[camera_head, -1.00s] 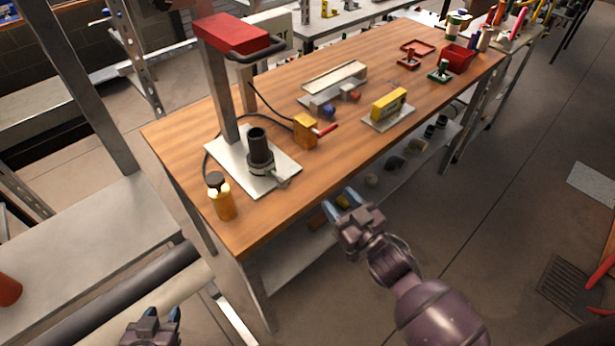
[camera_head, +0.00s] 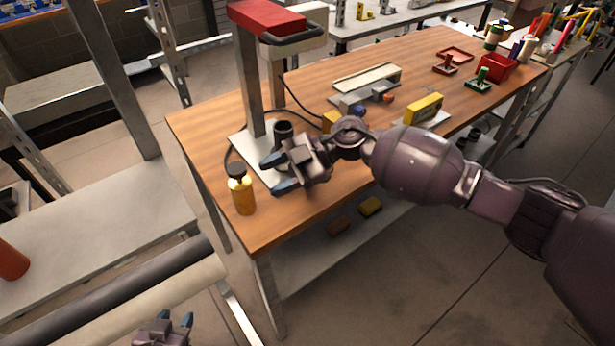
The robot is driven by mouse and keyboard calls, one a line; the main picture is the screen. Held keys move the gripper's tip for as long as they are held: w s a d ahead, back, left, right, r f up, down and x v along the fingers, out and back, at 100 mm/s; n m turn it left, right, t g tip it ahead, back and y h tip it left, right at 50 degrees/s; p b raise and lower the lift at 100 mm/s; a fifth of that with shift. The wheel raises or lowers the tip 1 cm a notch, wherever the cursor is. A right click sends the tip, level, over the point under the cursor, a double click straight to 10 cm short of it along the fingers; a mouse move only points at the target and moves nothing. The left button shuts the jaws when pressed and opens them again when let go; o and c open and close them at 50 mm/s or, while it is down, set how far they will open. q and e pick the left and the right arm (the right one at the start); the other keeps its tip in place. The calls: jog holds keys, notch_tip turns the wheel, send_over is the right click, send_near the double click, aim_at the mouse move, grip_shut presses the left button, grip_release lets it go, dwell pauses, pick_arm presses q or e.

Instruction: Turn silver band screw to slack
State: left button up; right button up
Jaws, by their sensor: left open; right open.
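The silver band with its screw is hidden behind my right gripper. Above the gripper shows the top of the dark upright pipe (camera_head: 284,128), which stands on a pale base plate (camera_head: 243,141) at the near left of the wooden table. My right gripper (camera_head: 277,173) is open. Its blue-tipped fingers point left, in front of the pipe's lower part in the picture; I cannot tell whether they touch anything. My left gripper (camera_head: 175,319) is open and empty at the bottom edge, well away from the table.
A yellow bottle with a dark cap (camera_head: 241,190) stands left of my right gripper on the wooden table (camera_head: 215,112). A red-topped post (camera_head: 268,18) rises behind the pipe. A yellow block (camera_head: 423,108) and red trays lie farther right.

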jog(key=w+d+r+m+t+h+b, duration=0.1)
jog(key=w+d+r+h+b, duration=0.1)
jog(key=w+d+h, duration=0.8)
jog(key=x, duration=0.7)
jog(key=b+x, duration=0.1)
jog(key=x, duration=0.3)
jog(key=shift+w+a, duration=0.25)
jog(key=shift+a, duration=0.05)
jog(key=c, duration=0.9)
grip_shut()
